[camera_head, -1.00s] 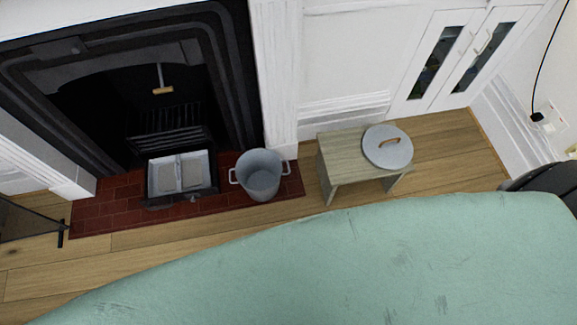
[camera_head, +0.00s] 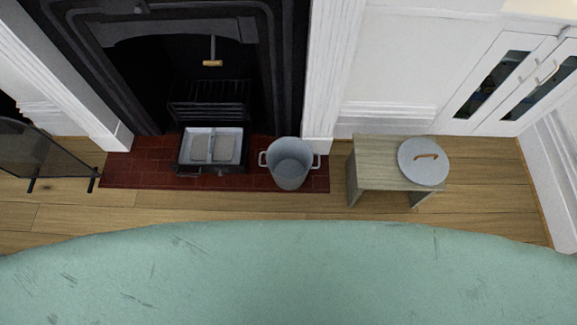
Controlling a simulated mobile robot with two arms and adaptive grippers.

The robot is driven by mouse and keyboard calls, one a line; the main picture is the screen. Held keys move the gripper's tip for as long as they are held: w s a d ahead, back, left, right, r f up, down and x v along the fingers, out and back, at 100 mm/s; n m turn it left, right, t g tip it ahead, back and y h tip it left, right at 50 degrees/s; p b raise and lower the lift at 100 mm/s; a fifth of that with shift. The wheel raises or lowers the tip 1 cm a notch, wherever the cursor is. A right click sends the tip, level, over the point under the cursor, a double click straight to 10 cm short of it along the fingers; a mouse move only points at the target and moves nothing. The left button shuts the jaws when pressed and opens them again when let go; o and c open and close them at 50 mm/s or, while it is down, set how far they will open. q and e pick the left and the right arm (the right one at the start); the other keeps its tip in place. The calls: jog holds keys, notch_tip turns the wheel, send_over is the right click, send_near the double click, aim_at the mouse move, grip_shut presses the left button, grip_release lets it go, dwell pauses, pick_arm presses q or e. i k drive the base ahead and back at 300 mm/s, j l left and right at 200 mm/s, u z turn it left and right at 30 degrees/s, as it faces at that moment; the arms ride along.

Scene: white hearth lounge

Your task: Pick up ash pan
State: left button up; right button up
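The ash pan (camera_head: 183,156) is a dark, shallow tray with a light grey inside, and it holds two greyish slabs or heaps of ash. It sits on the red tiled hearth (camera_head: 130,170) in front of the black grate (camera_head: 208,100). A grey metal bucket (camera_head: 291,166) with two side handles stands open on the hearth to its right. Neither of my grippers shows in the head view.
A dark fire screen (camera_head: 45,155) stands at the left. Bare wooden floor (camera_head: 140,209) lies before the hearth. My green body fills the bottom.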

aim_at(204, 145)
jog(key=i+j+u, duration=0.45)
jog(key=i+u, duration=0.25)
jog(key=k, duration=0.1)
